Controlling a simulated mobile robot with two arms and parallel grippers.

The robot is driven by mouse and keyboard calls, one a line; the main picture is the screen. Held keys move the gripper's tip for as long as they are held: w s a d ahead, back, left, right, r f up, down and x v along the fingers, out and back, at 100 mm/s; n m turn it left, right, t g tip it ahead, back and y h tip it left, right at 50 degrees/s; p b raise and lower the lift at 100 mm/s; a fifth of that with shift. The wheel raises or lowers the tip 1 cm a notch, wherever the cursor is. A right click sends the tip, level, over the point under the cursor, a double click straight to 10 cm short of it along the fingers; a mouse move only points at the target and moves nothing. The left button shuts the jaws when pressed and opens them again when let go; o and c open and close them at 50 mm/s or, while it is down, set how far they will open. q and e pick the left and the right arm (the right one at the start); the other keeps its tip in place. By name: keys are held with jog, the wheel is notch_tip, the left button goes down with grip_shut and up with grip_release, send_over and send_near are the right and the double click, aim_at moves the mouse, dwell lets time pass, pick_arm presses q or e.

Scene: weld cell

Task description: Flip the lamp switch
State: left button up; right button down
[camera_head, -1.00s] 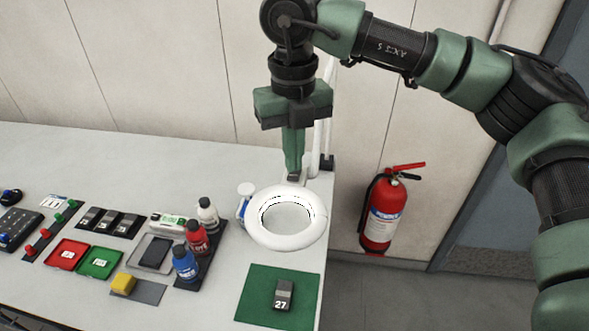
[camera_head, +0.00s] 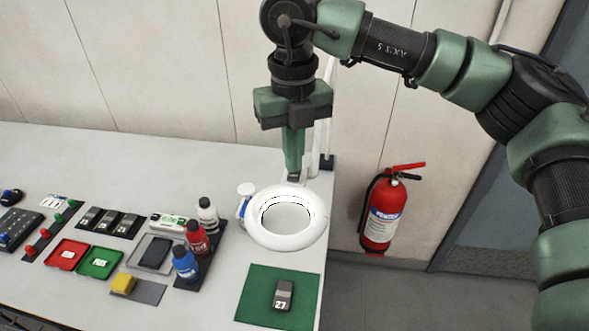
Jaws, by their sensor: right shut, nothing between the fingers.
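The lamp is a white ring-shaped magnifier head (camera_head: 286,238) over the right end of the table, with a white arm (camera_head: 320,130) rising behind my gripper. A small grey block (camera_head: 297,177) shows at the lamp's back side, by my fingertips; I cannot tell whether it is the switch. My right gripper (camera_head: 293,172) points straight down just behind the ring, its green fingers shut and empty. Its tips are at or very near the grey block; contact cannot be told. My left gripper is not in view.
A green mat (camera_head: 250,312) with a dark device marked 27 (camera_head: 283,295) lies in front of the lamp. Several bottles (camera_head: 196,238), a red tray (camera_head: 68,254) and a green tray (camera_head: 100,263) stand left. A fire extinguisher (camera_head: 383,212) hangs right of the table.

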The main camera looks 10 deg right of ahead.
aim_at(293, 176)
jog(key=shift+s+f+b, duration=0.1)
jog(key=shift+f+b, duration=0.8)
jog(key=shift+f, duration=0.1)
dwell(0.7)
jog(key=shift+r, duration=0.15)
jog(key=shift+r+p, duration=0.5)
jog(key=shift+r, duration=0.1)
jog(key=shift+r+p, duration=1.55)
jog(key=shift+r, duration=1.25)
jog(key=shift+f, duration=0.1)
